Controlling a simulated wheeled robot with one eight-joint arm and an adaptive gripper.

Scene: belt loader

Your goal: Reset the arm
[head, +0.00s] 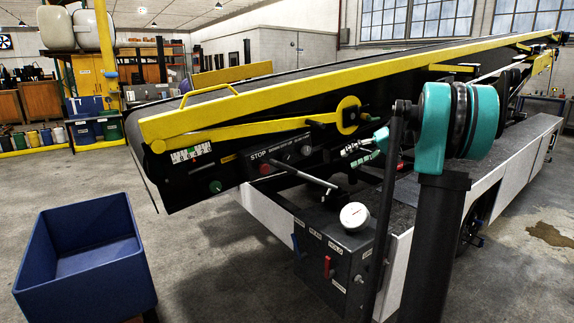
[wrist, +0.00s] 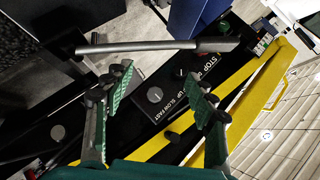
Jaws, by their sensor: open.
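My arm rises at the right of the head view, with a dark column and a large teal joint (head: 436,120). My gripper (head: 363,152) reaches left toward the loader's control side; its teal finger pads show there. In the wrist view my gripper (wrist: 158,75) is open, its two teal-padded fingers apart with nothing between them. Beyond them is the black control panel (wrist: 140,85) with a round knob (wrist: 155,95), labelled SLOW and FAST, and a STOP label. A grey lever (wrist: 140,47) crosses beyond the fingertips. I cannot tell whether anything touches the gripper.
The belt loader (head: 230,110) with yellow rails fills the middle. A lever with a white round knob (head: 354,216) and a red-handled switch (head: 328,267) sit low on its front box. An open blue bin (head: 85,250) stands at the left. Floor between bin and loader is clear.

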